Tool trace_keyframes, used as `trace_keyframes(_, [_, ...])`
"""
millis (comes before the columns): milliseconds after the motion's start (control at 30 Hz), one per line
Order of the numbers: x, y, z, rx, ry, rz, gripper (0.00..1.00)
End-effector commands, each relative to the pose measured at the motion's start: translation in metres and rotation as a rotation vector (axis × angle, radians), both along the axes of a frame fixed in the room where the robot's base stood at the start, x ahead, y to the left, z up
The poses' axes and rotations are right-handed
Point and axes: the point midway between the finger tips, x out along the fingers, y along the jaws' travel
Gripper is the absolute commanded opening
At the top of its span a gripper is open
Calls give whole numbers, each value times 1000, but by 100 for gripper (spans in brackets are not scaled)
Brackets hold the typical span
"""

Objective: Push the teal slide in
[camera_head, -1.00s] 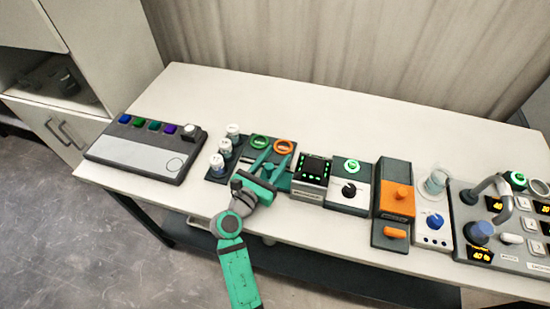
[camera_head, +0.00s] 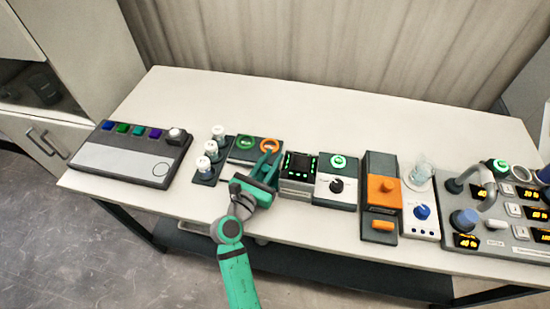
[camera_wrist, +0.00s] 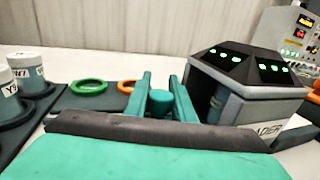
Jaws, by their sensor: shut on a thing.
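In the head view my gripper (camera_head: 269,164) is at the front of the dark ring board (camera_head: 238,159), left of the black-topped reader.
A green ring (camera_head: 244,143) and an orange ring (camera_head: 270,145) lie behind my gripper. White-capped jars (camera_head: 204,163) stand left. The reader (camera_head: 298,171) is close on the right, with several control boxes beyond. The table's back strip is clear.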

Motion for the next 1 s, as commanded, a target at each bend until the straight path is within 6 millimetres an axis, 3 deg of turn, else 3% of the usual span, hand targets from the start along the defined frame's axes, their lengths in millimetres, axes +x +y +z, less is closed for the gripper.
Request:
trace_keyframes(333, [-2, -1, -2, 1, 3, 2, 0])
trace_keyframes(367, [-2, -1, -2, 0, 4, 2, 27])
trace_keyframes(433, [-2, 0, -2, 0, 4, 3, 41])
trace_keyframes(1000, [-1, -4, -1, -1, 3, -9, 41])
